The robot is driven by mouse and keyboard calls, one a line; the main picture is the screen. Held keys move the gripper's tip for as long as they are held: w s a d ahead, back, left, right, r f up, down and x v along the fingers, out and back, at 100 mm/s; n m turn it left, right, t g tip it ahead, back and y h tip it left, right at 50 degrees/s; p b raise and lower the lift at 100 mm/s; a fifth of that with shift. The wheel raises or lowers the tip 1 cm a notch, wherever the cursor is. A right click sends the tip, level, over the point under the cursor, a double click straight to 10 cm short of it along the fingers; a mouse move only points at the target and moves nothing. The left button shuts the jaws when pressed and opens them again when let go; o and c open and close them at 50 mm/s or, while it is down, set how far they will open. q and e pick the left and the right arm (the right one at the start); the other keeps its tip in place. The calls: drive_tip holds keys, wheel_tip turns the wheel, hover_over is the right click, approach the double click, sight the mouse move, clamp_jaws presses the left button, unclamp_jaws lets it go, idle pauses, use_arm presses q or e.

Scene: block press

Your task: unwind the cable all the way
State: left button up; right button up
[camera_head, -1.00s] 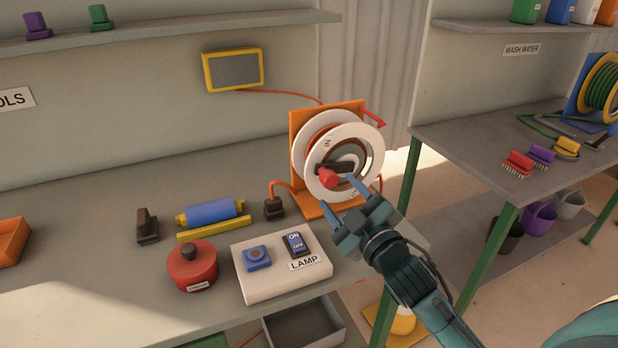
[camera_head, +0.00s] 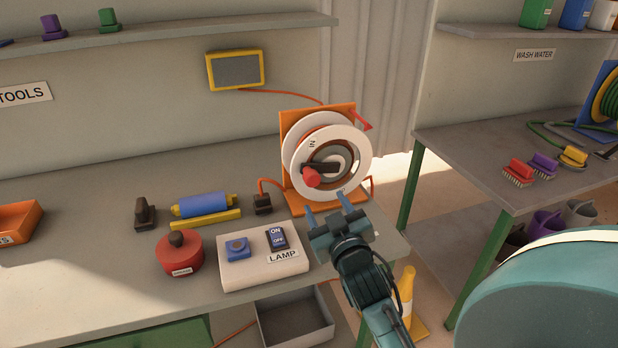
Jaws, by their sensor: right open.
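The cable reel (camera_head: 296,160) has white round flanges and stands on an orange frame (camera_head: 288,122) at the back right of the bench. A dark crank with a red knob (camera_head: 312,178) is on its front face. Orange cable (camera_head: 266,182) runs from the reel to a black plug (camera_head: 263,204) on the bench. How much cable is still wound is hard to see. My right gripper (camera_head: 325,204) is open and empty, just below and in front of the reel, apart from the red knob. My left gripper is not in view.
A white lamp switch box (camera_head: 262,262), a red round tin (camera_head: 180,256) and a blue roller (camera_head: 202,205) are on the bench (camera_head: 90,270). A yellow-framed panel (camera_head: 235,70) hangs on the wall. A grey bin (camera_head: 296,322) is below. The bench's left middle is clear.

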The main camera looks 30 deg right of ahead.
sight(313, 181)
drive_tip(key=p+x, duration=0.1)
drive_tip(key=x, duration=0.9)
drive_tip(key=shift+w, duration=0.3)
drive_tip(key=shift+c, duration=0.5)
clamp_jaws()
